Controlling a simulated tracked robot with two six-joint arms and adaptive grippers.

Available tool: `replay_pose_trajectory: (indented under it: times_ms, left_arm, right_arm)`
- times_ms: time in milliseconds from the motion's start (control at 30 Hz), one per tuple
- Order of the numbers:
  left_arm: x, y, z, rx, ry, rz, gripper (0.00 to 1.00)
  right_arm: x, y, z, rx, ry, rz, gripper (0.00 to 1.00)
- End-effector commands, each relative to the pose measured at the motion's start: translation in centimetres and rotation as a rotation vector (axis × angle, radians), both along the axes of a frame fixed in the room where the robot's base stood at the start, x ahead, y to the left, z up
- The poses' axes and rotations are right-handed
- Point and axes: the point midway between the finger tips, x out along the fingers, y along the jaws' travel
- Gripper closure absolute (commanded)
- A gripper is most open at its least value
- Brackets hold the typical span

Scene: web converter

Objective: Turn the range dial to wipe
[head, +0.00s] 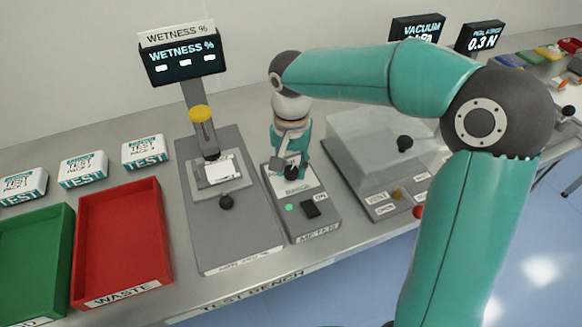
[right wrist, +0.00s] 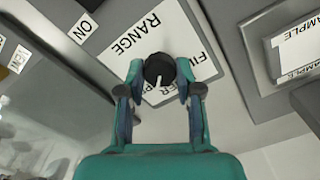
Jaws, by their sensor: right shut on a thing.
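The range dial is a round black knob (right wrist: 160,70) with a white pointer line, on a white plate (right wrist: 132,40) lettered RANGE on the meter box. In the right wrist view the pointer aims toward the bottom of the picture, and lettering beside the dial is partly covered by my fingers. My right gripper (right wrist: 159,84) is shut on the dial, one finger on each side. In the head view the meter box (head: 318,230) stands mid-bench, and my right gripper (head: 290,163) comes down on its dial from above. My left gripper does not show.
Left of the meter is the grey wetness tester (head: 235,240) with a yellow-topped post. A clear-lidded box (head: 372,150) stands close on the right. A red waste tray (head: 120,240), a green tray (head: 35,250) and several test packs (head: 83,168) are at the left.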

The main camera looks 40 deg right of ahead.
Motion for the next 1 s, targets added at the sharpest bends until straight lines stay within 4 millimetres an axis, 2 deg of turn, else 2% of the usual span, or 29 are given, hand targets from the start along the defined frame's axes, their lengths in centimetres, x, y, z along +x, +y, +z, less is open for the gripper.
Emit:
replay_pose_trajectory:
  times_ms: [400, 967, 1000]
  left_arm:
    - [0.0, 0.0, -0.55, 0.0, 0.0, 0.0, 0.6]
    - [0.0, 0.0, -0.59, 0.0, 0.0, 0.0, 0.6]
    - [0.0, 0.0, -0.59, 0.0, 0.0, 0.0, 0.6]
  right_arm:
    - [0.24, -0.08, 0.23, 0.0, -0.012, -0.234, 1.0]
    - [0.24, -0.09, 0.28, 0.001, -0.012, -0.275, 1.0]
    - [0.24, -0.09, 0.28, 0.001, -0.012, -0.275, 0.64]
